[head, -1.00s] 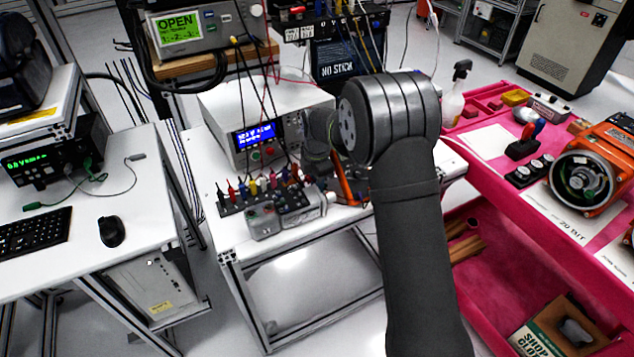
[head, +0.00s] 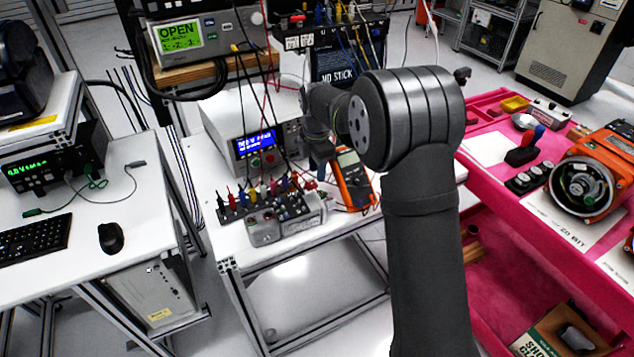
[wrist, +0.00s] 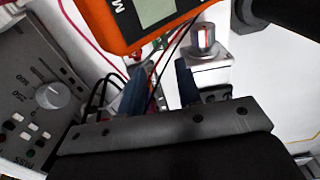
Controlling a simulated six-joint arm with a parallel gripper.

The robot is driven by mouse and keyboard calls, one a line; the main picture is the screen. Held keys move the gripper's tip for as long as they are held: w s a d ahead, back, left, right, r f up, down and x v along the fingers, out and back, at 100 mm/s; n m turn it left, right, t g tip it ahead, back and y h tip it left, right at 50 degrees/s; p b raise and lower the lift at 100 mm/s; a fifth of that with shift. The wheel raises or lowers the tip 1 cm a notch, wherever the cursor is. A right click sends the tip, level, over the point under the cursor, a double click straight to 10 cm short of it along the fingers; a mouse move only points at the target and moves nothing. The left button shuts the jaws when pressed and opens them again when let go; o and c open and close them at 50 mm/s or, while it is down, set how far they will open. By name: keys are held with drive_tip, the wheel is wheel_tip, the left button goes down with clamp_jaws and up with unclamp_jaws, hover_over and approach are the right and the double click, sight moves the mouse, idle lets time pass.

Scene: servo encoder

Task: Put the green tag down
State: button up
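My gripper (wrist: 160,88) shows in the wrist view with two dark blue-grey fingers standing apart. In the wrist view the multimeter (wrist: 122,22) lies just beyond the fingers.
A row of coloured plugs (head: 262,192) and a grey box (head: 284,222) stand at the bench front. Test leads hang close around my gripper. A pink cart (head: 478,165) stands to the right.

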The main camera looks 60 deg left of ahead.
wheel_tip(320, 180, up, 4)
drive_tip(key=shift+f, duration=0.2)
drive_tip(key=shift+f, duration=4.3)
